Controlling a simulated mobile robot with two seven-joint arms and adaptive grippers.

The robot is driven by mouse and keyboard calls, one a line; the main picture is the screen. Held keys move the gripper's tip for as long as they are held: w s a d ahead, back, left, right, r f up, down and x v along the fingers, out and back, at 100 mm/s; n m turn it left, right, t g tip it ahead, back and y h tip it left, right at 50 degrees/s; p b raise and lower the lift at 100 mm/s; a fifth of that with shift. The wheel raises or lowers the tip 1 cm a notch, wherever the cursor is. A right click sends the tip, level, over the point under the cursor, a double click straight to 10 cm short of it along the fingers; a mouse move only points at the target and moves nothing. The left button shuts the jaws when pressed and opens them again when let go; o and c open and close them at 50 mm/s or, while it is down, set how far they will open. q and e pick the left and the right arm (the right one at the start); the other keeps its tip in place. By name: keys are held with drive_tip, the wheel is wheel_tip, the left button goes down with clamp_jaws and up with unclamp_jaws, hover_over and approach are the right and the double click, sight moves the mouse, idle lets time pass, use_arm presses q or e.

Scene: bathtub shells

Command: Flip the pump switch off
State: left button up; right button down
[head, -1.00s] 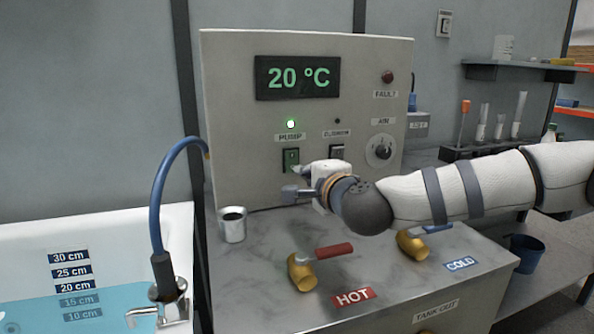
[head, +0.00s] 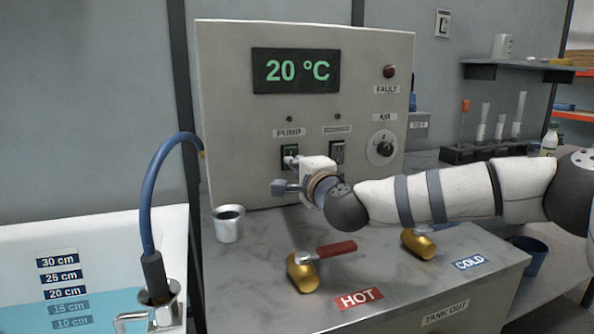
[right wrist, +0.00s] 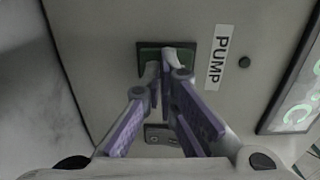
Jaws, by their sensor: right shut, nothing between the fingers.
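The pump switch (head: 289,153) is a dark green rocker under the PUMP label (head: 289,132) on the grey control panel. The small lamp (head: 289,119) above that label is dark. My right gripper (head: 288,162) is shut and empty, with its fingertips at the switch. In the right wrist view the fingertips (right wrist: 164,66) cover part of the pump switch (right wrist: 149,53) and seem to touch it. The rocker's exact tilt is hidden behind them. My left gripper is not in view.
A second switch (head: 337,153) and the AIR knob (head: 381,148) are to the right. A blue hose (head: 148,205) arches over the bathtub at left.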

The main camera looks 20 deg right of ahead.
drive_tip(key=s, duration=1.1)
drive_tip(key=shift+s+d+f, duration=0.2)
drive_tip(key=shift+s+d, duration=0.05)
drive_tip(key=shift+s, duration=0.15)
